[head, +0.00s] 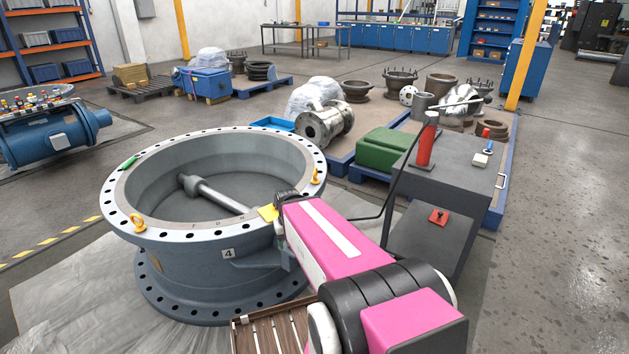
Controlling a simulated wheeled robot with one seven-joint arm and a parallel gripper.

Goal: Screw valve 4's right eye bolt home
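Valve 4 (190,262) is a large blue-grey ring body lying flat, with a white "4" label on its near side. Its right eye bolt (316,176) is yellow-orange and stands on the right side of the top flange. The left eye bolt (137,222) stands on the flange's left front. How far either bolt is screwed in is too small to tell. My pink arm reaches from the lower right to the flange's near right edge. My gripper (286,197) shows only as a dark part at the arm's end, apart from the right eye bolt. Its fingers are hidden.
A yellow piece (268,213) shows at the flange edge beside my arm's end. A green item (129,163) lies on the flange's left. A dark trolley (455,180) with a red cylinder stands right. A slatted wooden crate (268,333) is in front. Floor at far right is clear.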

